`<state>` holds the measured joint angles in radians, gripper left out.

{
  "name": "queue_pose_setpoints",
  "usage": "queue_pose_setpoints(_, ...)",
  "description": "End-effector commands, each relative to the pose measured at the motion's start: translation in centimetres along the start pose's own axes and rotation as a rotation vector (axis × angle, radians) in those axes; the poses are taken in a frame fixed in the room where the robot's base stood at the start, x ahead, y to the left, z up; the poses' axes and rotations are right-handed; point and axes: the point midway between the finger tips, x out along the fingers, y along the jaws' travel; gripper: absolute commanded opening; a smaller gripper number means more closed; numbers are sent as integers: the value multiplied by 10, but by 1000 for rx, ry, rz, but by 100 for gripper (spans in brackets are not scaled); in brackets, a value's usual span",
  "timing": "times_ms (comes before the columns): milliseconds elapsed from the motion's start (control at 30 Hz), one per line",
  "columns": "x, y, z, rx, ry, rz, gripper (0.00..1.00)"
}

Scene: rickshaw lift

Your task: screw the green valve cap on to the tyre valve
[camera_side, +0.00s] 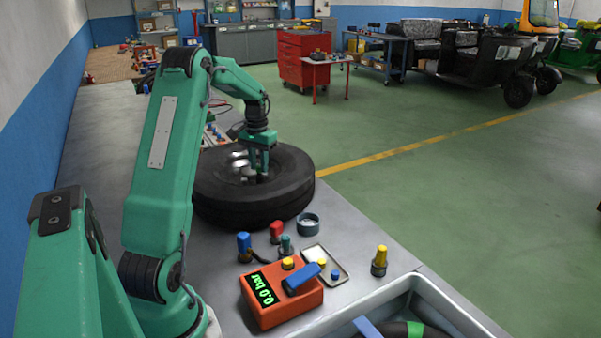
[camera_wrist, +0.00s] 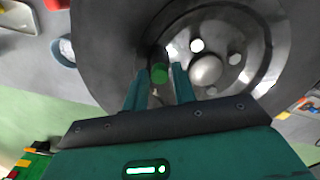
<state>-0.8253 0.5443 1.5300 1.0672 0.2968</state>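The tyre (camera_side: 290,185) lies flat on the bench around a shiny metal wheel hub; it also fills the upper part of the wrist view (camera_wrist: 105,55). My gripper (camera_side: 258,175) points down over the hub. In the wrist view, the green valve cap (camera_wrist: 159,74) sits between my two fingertips (camera_wrist: 160,72), with a gap visible on each side. The fingers are open around the cap and do not appear to grip it. A dark stem, seemingly the tyre valve (camera_wrist: 158,54), shows right by the cap; whether the cap is threaded on cannot be told. The side view hides both.
An orange pressure gauge (camera_side: 270,310) reading 0.0 bar, a small tray (camera_side: 340,277), a round dark cup (camera_side: 308,224) and several coloured-top pieces stand in front of the tyre. A grey basin (camera_side: 440,305) is at the front right. The bench edge lies right of the tyre.

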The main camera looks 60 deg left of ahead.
Motion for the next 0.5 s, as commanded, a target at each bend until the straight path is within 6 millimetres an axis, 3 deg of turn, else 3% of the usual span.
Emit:
queue_pose_setpoints(133,0,0,0,1,0,0,27)
queue_pose_setpoints(267,0,0,0,2,0,0,3)
queue_pose_setpoints(500,0,0,0,3,0,0,3)
